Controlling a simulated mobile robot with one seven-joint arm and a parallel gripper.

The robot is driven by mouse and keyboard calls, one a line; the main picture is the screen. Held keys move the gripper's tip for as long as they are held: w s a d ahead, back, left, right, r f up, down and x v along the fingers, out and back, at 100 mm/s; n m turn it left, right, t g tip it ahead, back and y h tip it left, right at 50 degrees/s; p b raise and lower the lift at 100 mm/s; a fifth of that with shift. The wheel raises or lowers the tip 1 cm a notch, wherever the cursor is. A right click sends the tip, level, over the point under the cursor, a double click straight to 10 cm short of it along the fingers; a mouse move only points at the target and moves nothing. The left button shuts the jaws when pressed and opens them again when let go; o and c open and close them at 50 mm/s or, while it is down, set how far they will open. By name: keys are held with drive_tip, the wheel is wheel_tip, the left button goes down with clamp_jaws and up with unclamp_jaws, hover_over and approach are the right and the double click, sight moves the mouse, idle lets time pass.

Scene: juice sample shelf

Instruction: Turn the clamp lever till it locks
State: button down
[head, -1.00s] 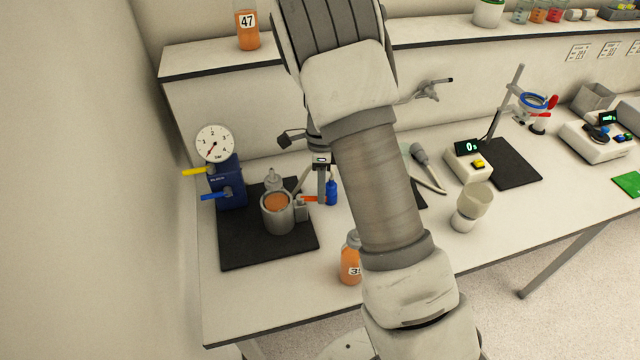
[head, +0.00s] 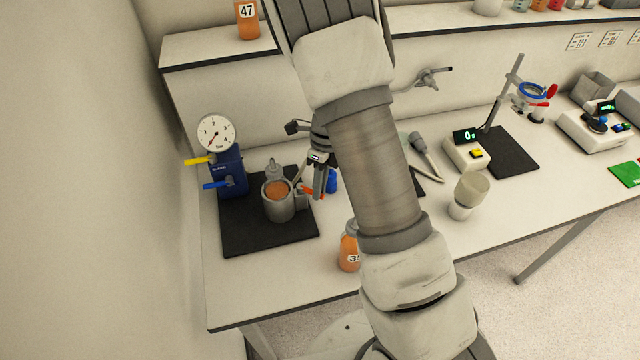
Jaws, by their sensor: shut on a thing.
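The clamp lever (head: 311,192) is a short orange-red handle on the right side of a grey metal cup (head: 278,211). The cup is filled with orange material and stands on a black mat (head: 240,238). My gripper (head: 318,194) points down at the lever's right end and is shut on it. The lever slants slightly down to the right. The fingers partly cover the lever's end, and my arm hides the area to the right.
A blue pump unit (head: 229,170) with a round gauge (head: 216,133) and yellow and blue handles stands left of the cup. A blue bottle (head: 332,181) is close behind my gripper. An orange bottle numbered 35 (head: 348,248) stands in front, partly behind my arm.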

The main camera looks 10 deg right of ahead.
drive_tip(key=c, duration=0.8)
unclamp_jaws()
drive_tip(key=shift+c, duration=0.2)
wheel_tip(320, 180, up, 17)
drive_tip(key=w+d, duration=0.2)
drive_tip(key=shift+w, duration=0.25)
drive_tip(key=shift+d, duration=0.1)
